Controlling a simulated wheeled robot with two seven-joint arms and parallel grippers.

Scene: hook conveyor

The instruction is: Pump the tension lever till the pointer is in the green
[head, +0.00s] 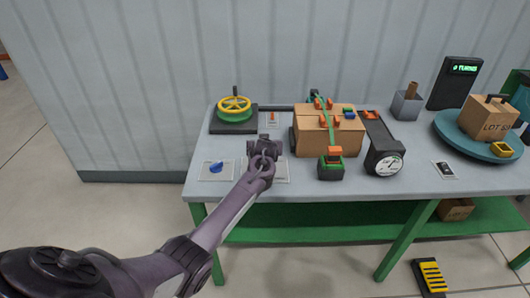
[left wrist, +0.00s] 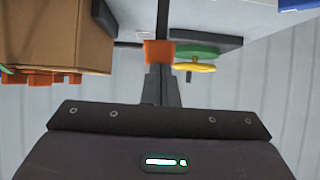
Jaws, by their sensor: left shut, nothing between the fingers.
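My left gripper (head: 263,150) is shut and empty above the table, left of the cardboard box. Its closed fingers (left wrist: 160,85) also show in the left wrist view, just short of an orange block on a thin dark post (left wrist: 158,52). A small orange piece (head: 272,117) shows behind the gripper in the head view. A green strap (head: 326,122) runs over the box to a green and black tensioner with an orange top (head: 331,160). I cannot tell which orange part is the tension lever. The round gauge (head: 390,164) stands right of the box; its pointer is too small to read.
The cardboard box (head: 345,138) stands mid-table. A yellow and green handwheel (head: 234,105) is at the back left. A blue piece (head: 216,167) lies on a card at the front left. A teal turntable (head: 455,128) with a labelled box is at right.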

